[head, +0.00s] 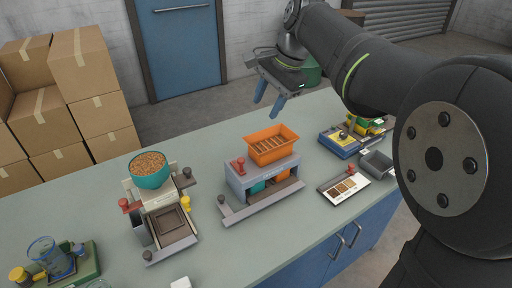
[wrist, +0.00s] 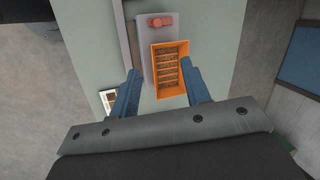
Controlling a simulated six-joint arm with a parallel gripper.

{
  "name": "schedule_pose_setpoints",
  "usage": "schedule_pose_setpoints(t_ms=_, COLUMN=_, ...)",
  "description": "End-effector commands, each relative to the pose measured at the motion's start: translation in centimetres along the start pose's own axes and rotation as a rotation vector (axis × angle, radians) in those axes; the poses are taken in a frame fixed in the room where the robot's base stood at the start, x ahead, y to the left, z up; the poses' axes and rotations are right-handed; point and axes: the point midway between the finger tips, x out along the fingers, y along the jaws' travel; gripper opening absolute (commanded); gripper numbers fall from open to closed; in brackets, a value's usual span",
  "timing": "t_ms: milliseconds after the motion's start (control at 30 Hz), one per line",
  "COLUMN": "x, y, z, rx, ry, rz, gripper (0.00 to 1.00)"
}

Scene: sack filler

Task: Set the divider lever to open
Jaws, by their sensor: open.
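The divider is a grey stand (head: 235,181) with an orange slatted hopper (head: 271,146) on top. A red lever (head: 239,164) sits on the stand's top, left of the hopper. In the wrist view the lever (wrist: 160,21) lies across the grey top, beyond the hopper (wrist: 170,72). I cannot tell which setting it is at. My gripper (head: 266,109) is open and empty, well above and behind the divider, its blue fingers pointing down. In the wrist view its fingertips (wrist: 160,77) appear to either side of the hopper, with nothing between them touching.
Left of the divider stands a filler with a teal bowl (head: 151,170) of grain and a red knob (head: 124,203). To the right are a sample card (head: 344,187), a grey tray (head: 378,164) and a blue-yellow device (head: 339,141). Bare bench lies between the stations.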

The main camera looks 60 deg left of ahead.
Motion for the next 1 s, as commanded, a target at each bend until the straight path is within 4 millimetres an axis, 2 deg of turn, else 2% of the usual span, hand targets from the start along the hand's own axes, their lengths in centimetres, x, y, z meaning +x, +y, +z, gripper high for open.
schedule_pose_setpoints(t_ms=400, x=2.8, y=-4.0, z=1.7, rx=-0.995, ry=-0.062, rz=0.233, gripper=0.43)
schedule_pose_setpoints(t_ms=600, x=3.7, y=-5.5, z=2.5, rx=-1.377, ry=-0.134, rz=0.321, gripper=0.43)
schedule_pose_setpoints(t_ms=800, x=4.1, y=-6.1, z=2.8, rx=-1.544, ry=-0.174, rz=0.358, gripper=0.43)
schedule_pose_setpoints(t_ms=1000, x=5.7, y=-5.5, z=2.6, rx=-1.561, ry=-0.181, rz=0.361, gripper=0.43)
